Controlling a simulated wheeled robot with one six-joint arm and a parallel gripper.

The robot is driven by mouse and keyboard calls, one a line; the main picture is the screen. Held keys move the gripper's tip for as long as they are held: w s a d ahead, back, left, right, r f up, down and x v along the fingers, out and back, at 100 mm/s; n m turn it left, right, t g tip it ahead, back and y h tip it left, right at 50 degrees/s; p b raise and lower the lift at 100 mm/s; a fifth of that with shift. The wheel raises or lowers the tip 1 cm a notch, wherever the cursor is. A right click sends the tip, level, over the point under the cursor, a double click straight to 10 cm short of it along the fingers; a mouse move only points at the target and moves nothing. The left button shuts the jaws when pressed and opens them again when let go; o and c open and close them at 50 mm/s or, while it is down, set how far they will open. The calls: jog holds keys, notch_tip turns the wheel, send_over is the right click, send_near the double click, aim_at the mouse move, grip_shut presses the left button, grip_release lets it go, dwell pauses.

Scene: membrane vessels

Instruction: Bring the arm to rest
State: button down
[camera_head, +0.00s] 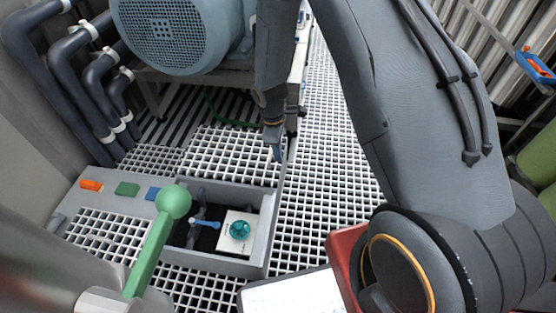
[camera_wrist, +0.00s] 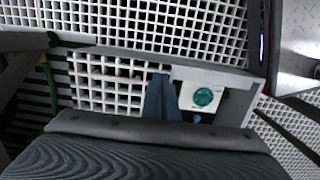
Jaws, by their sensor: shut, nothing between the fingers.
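My arm reaches down in the head view, and my gripper (camera_head: 277,150) hangs above the white floor grating. Its blue-grey fingers are together with nothing between them. In the wrist view my gripper (camera_wrist: 161,84) points toward the grating and the edge of a recessed pit. The pit (camera_head: 266,228) lies below and to the left of the gripper in the head view, apart from it. A teal round knob (camera_head: 240,230) on a white block (camera_head: 229,246) sits in the pit; the knob also shows in the wrist view (camera_wrist: 203,96).
A green lever with a ball end (camera_head: 173,202) stands in front of the pit. Orange (camera_head: 91,185), green (camera_head: 127,189) and blue (camera_head: 153,193) pieces lie on the ledge. A grey motor (camera_head: 172,32) and dark pipes (camera_head: 62,75) stand behind. Grating right of the pit is clear.

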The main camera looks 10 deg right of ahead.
jog(key=s+a+r+m, duration=0.2)
jog(key=s+a+r, duration=0.15)
jog(key=r, duration=0.75)
jog(key=s+a+r+m, duration=0.25)
jog(key=s+r, duration=0.25)
jog(key=r, duration=0.5)
jog(key=s+a+r+m+y, duration=0.1)
jog(key=s+r+m, duration=0.1)
jog(key=s+r, duration=0.55)
jog(key=s+a+r+m+y, duration=0.1)
jog(key=s+a+r+m, duration=0.3)
jog(key=s, duration=0.6)
jog(key=d+r+m+h+p, duration=0.1)
jog(key=d+r+m+p, duration=0.2)
jog(key=d+r+p, duration=1.2)
notch_tip(320, 180, up, 2)
jog(key=p, duration=0.8)
jog(key=shift+s+d+r, duration=0.25)
jog(key=shift+d, duration=0.15)
